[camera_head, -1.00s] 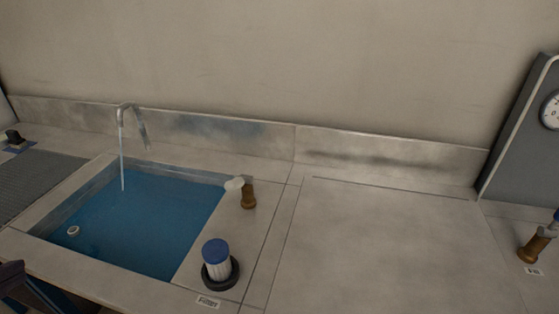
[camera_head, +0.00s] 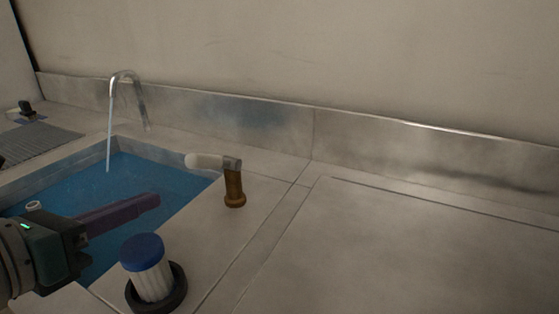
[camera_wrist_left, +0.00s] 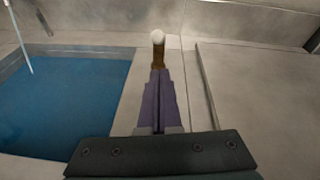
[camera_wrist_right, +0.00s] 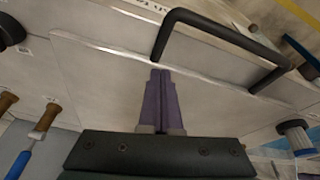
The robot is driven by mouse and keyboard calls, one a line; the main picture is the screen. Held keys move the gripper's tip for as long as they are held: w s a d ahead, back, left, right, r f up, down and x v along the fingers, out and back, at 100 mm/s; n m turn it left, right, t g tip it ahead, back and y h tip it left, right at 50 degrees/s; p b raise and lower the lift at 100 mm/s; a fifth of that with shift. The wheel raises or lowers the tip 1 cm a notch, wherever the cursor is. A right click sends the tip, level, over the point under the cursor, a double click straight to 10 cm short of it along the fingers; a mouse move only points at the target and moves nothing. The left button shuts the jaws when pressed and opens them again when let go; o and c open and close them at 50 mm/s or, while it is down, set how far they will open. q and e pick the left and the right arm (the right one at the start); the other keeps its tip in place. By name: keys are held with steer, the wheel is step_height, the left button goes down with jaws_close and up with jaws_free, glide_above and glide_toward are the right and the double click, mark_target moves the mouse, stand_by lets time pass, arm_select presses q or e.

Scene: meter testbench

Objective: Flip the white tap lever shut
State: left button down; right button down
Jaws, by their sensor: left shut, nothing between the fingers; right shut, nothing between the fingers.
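The white tap lever (camera_head: 204,161) sits on top of a brass-brown post (camera_head: 234,188) at the right edge of the sink and points left over the water. In the left wrist view the white lever end (camera_wrist_left: 157,37) shows straight ahead of the fingertips. A curved metal spout (camera_head: 125,84) at the back of the sink pours a stream of water. My left gripper (camera_head: 153,201) is shut and empty, over the sink, to the left of the post and apart from it. My right gripper (camera_wrist_right: 160,75) is shut and empty; it is out of the head view.
A blue-capped white cylinder (camera_head: 149,268) stands in a dark ring on the counter at the sink's front right. The sink (camera_head: 190,201) holds blue water. The counter (camera_head: 400,250) to the right is clear. A black handle (camera_wrist_right: 225,35) shows in the right wrist view.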

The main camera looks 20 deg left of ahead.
arm_select(q)
glide_toward(214, 162)
steer(key=w+f, duration=0.4)
steer(key=shift+w+a, duration=0.3)
steer(key=shift+w, duration=0.1)
arm_select(e)
steer(key=shift+f, duration=0.25)
steer(key=shift+r, duration=0.1)
